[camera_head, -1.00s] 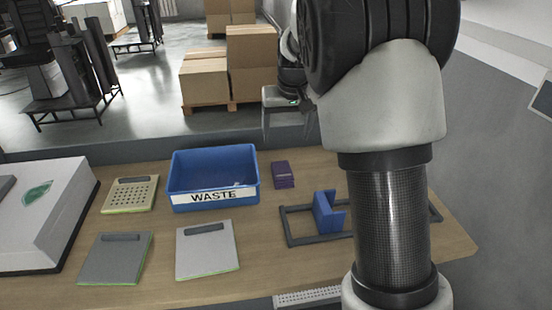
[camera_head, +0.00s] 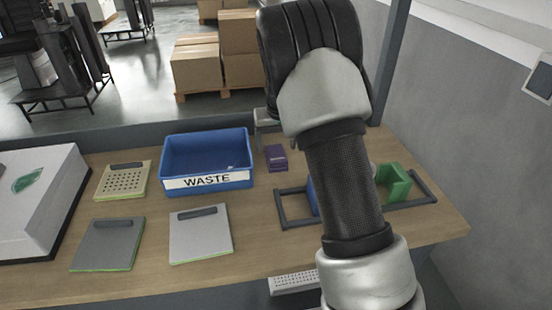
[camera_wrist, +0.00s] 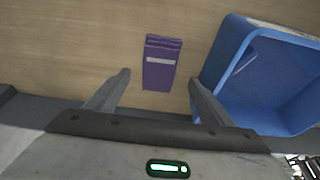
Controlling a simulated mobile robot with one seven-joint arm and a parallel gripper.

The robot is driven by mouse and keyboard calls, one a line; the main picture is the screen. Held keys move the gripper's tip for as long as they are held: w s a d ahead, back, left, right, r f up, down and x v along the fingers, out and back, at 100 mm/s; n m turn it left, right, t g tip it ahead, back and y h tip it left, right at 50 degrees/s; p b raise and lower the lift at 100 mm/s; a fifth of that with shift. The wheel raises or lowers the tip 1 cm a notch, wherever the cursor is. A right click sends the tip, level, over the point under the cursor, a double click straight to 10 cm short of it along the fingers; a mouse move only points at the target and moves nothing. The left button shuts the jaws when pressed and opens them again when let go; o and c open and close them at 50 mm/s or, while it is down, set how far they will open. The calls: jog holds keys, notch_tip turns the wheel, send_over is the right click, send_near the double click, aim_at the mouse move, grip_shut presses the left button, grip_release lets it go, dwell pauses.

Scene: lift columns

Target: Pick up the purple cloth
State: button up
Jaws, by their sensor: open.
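The purple cloth (camera_head: 276,157) is a small folded block lying on the wooden table, just right of the blue waste bin. In the wrist view the purple cloth (camera_wrist: 161,63) has a pale stripe and lies ahead of my fingertips, between their lines. My gripper (camera_wrist: 158,78) is open and empty, with one finger on each side of the cloth's near end and apart from it. In the head view my arm hides most of the gripper, which is behind the cloth at the table's far edge.
The blue bin (camera_head: 207,160) marked WASTE stands close beside the cloth. A dark frame (camera_head: 296,222) with a blue bracket and a green bracket (camera_head: 394,182) lies to the right. Several flat panels (camera_head: 201,234) and a white box (camera_head: 40,200) are at left.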

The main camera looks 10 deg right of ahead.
aim_at(276, 154)
jog(key=x, duration=0.4)
jog(key=shift+d+f, duration=0.15)
jog(key=shift+s, duration=0.1)
jog(key=c, duration=1.1)
notch_tip(276, 154, up, 10)
jog(key=shift+r+p, duration=0.1)
jog(key=shift+p, duration=0.3)
